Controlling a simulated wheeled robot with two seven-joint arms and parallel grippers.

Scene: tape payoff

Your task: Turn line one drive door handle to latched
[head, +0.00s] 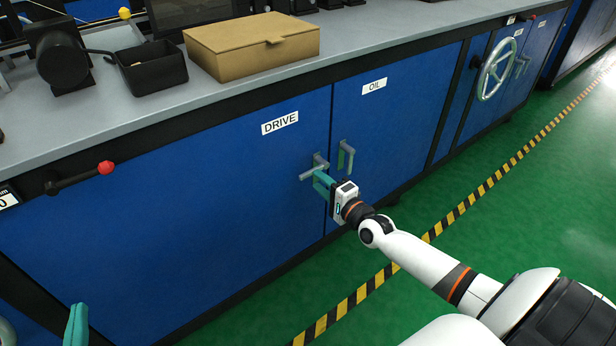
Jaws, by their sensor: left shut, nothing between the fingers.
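The blue door labelled DRIVE (180,200) is closed flush with the cabinet front. Its grey lever handle (308,175) is near the door's right edge and lies roughly sideways, tilted. My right gripper (322,183), with teal fingers, is at the handle, just below and in front of it. The fingers overlap the handle in the picture, so I cannot tell whether they touch or grip it. My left gripper (77,325) shows only its teal fingertips at the lower left edge; it is shut and empty, well away from the handle.
The door labelled OIL (400,120) has an upright grey handle (346,158) close to the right gripper. A red-knobbed lever (82,179) juts out at left. A cardboard box (250,45) and black bin (152,68) stand on the bench. The green floor (520,215) is clear.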

